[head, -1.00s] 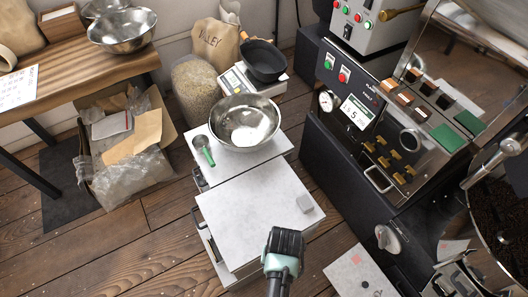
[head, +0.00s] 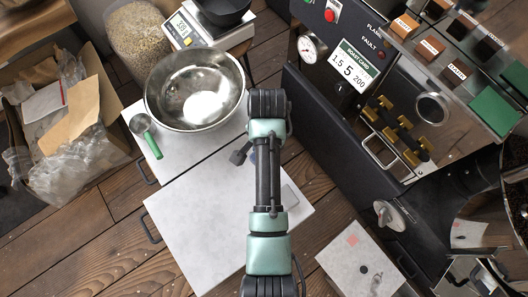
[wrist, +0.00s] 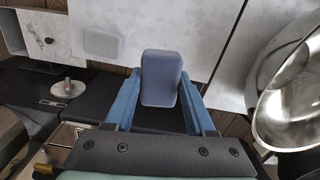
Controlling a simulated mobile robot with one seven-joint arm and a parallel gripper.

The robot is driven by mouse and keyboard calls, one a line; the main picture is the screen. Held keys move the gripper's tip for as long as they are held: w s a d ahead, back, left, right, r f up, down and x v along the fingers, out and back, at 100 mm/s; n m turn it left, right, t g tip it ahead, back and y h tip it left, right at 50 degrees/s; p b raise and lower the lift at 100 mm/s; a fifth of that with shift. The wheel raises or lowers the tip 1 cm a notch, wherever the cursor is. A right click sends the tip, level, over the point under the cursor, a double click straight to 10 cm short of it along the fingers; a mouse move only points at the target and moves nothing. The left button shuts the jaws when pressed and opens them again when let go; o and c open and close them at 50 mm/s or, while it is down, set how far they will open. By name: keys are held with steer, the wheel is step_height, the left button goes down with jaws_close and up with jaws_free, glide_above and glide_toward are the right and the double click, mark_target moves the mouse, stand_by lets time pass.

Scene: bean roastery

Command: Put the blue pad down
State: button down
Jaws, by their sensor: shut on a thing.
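The blue pad (wrist: 162,72) is a rounded blue-grey block in the wrist view, upright in the picture between the two blue fingers. My gripper (wrist: 162,90) is shut on it. The pad appears held above the white cabinet tops, near the seam between them; its height is hard to judge.
A grey pad (wrist: 101,43) lies on the front white top (head: 205,235), partly behind my arm in the head view. A steel bowl (head: 190,88) and a green-handled scoop (head: 150,142) occupy the rear top. The roaster (head: 350,130) stands right. The front top's left side is clear.

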steer(key=shift+w+f+m+b, duration=0.35)
steer(key=shift+f+m+b, duration=0.15)
steer(key=shift+m+b, duration=0.15)
steer(key=shift+f, duration=0.25)
step_height(320, 180, down, 9)
steer(key=b, duration=0.3)
steer(key=shift+w+f, duration=0.1)
steer(key=shift+f, duration=0.2)
steer(key=shift+c, duration=1.2)
jaws_free()
step_height(320, 180, up, 12)
steer(key=p, duration=0.3)
steer(key=shift+w+d+r, duration=0.1)
steer(key=shift+d+r, duration=0.05)
steer(key=shift+r, duration=0.05)
